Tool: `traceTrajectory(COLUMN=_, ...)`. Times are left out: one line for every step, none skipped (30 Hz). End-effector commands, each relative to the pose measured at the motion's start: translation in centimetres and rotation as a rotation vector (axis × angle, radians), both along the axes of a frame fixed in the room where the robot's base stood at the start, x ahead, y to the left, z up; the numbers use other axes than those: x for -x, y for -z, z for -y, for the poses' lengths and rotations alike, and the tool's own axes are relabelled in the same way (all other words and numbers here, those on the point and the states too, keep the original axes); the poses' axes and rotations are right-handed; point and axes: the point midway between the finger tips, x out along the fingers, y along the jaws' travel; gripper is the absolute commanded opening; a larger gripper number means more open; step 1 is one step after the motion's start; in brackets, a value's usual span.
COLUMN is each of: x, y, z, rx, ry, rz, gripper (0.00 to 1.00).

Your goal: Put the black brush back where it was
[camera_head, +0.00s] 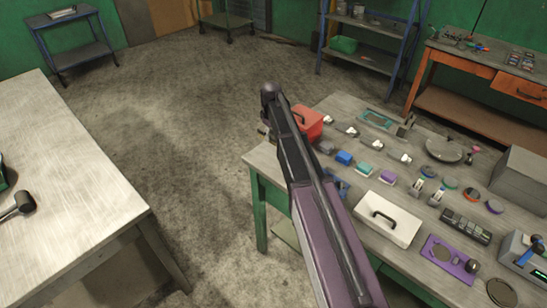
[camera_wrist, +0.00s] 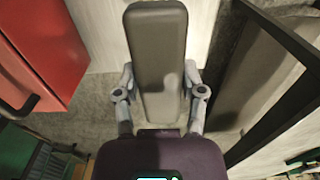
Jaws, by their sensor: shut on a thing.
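In the wrist view, my gripper (camera_wrist: 160,92) is shut on a long dark grey-black block, which looks like the black brush (camera_wrist: 157,55). One finger presses on each side of it. It points away from the palm, and no bristles show. In the head view, my raised arm crosses the picture and hides most of the hand; the brush cannot be made out there.
A red box (camera_head: 309,122) stands near the workbench's far left corner; it also fills the wrist view's left side (camera_wrist: 45,50). Several small parts and a white lidded box (camera_head: 388,220) crowd the workbench (camera_head: 330,108). A pale table (camera_head: 75,180) with a black mallet-like tool (camera_head: 20,205) stands left.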

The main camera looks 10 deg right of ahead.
Motion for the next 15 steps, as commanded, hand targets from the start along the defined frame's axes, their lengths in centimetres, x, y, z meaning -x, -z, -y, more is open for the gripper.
traceTrajectory(x=0.0, y=0.0, z=0.2, rx=0.000, ry=0.002, rz=0.000, gripper=0.01)
traceTrajectory(x=0.0, y=0.0, z=0.3, rx=0.000, ry=0.003, rz=0.000, gripper=0.01)
traceTrajectory(x=0.0, y=0.0, z=0.4, rx=0.000, ry=0.004, rz=0.000, gripper=0.01)
traceTrajectory(x=0.1, y=0.0, z=0.4, rx=0.000, ry=0.005, rz=0.000, gripper=0.01)
traceTrajectory(x=0.3, y=0.1, z=0.5, rx=0.000, ry=0.005, rz=0.000, gripper=0.01)
traceTrajectory(x=0.5, y=0.2, z=0.5, rx=0.000, ry=0.006, rz=0.000, gripper=0.01)
traceTrajectory(x=0.8, y=0.3, z=0.6, rx=0.000, ry=0.007, rz=0.000, gripper=0.01)
traceTrajectory(x=1.2, y=0.4, z=0.6, rx=0.000, ry=0.007, rz=0.000, gripper=0.01)
traceTrajectory(x=1.8, y=0.5, z=0.6, rx=0.000, ry=0.007, rz=0.000, gripper=0.01)
traceTrajectory(x=2.4, y=0.7, z=0.6, rx=0.000, ry=0.007, rz=0.000, gripper=0.01)
traceTrajectory(x=3.0, y=0.9, z=0.5, rx=0.000, ry=0.007, rz=0.000, gripper=0.01)
traceTrajectory(x=4.0, y=1.2, z=0.5, rx=0.001, ry=0.008, rz=0.001, gripper=0.01)
traceTrajectory(x=4.8, y=1.4, z=0.5, rx=0.001, ry=0.008, rz=0.001, gripper=0.01)
traceTrajectory(x=5.6, y=1.6, z=0.5, rx=0.001, ry=0.008, rz=0.001, gripper=0.01)
traceTrajectory(x=6.8, y=1.9, z=0.4, rx=0.001, ry=0.008, rz=0.001, gripper=0.01)
